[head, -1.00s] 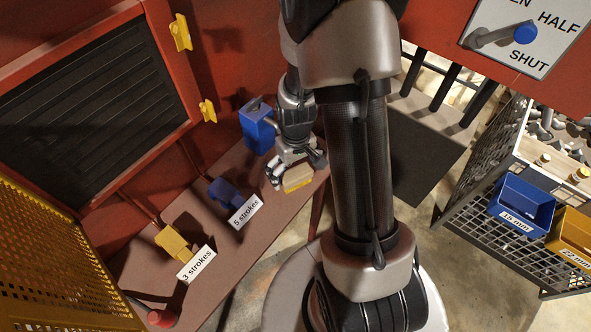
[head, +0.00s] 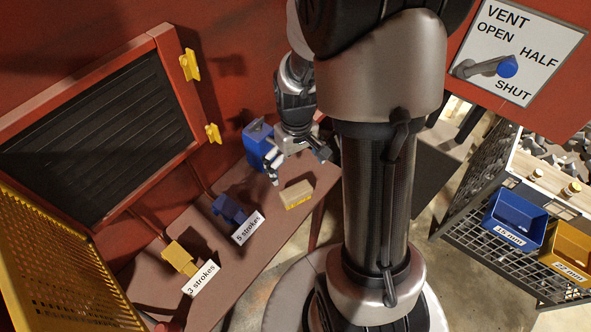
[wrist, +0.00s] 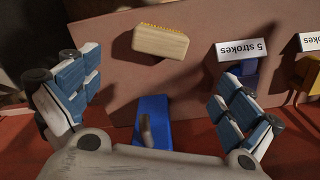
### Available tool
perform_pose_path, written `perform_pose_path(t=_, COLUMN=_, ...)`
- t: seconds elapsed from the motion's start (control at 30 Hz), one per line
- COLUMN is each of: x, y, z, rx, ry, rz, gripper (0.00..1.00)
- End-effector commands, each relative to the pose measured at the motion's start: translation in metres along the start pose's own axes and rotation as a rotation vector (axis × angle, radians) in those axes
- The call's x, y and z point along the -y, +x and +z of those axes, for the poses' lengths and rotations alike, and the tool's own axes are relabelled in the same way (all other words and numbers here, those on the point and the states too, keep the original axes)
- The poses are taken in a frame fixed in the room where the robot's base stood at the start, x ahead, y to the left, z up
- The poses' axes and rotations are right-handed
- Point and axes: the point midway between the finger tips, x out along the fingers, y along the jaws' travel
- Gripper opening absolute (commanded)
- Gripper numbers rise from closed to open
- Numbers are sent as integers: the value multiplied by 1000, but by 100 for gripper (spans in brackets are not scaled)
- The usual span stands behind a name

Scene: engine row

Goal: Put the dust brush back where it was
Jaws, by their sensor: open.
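The dust brush (head: 297,193) is a pale wooden block with a yellow bristle edge. It lies on the brown bench (head: 262,262) near its right edge. In the wrist view the brush (wrist: 160,41) lies flat, beyond the fingertips and clear of them. My gripper (head: 299,166) is open and empty, just behind and above the brush in the head view. In the wrist view its two fingers (wrist: 155,85) are spread wide, with bench surface between them.
A blue can-like object (head: 260,146) stands close left of my gripper; it also shows below the brush in the wrist view (wrist: 152,118). Blue and yellow blocks with "5 strokes" (head: 248,228) and "3 strokes" (head: 200,278) labels stand left. A mesh rack (head: 500,225) is right.

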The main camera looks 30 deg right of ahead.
Motion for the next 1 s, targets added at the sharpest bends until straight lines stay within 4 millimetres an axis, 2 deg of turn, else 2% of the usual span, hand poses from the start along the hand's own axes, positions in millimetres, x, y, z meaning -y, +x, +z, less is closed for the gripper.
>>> perform_pose_path(t=0.17, x=10, y=-33, z=2, rx=-38, ry=-5, rz=9, gripper=99)
perform_pose_path(t=0.27, x=25, y=-71, z=9, rx=-92, ry=-13, rz=20, gripper=99)
perform_pose_path(t=0.4, x=52, y=-127, z=35, rx=-177, ry=-24, rz=27, gripper=99)
perform_pose_path(t=0.5, x=69, y=-160, z=59, rx=-240, ry=-31, rz=26, gripper=99)
perform_pose_path(t=0.6, x=82, y=-183, z=86, rx=-299, ry=-36, rz=20, gripper=99)
perform_pose_path(t=0.8, x=98, y=-206, z=127, rx=-382, ry=-42, rz=3, gripper=99)
perform_pose_path(t=1.0, x=102, y=-210, z=141, rx=-407, ry=-42, rz=-5, gripper=99)
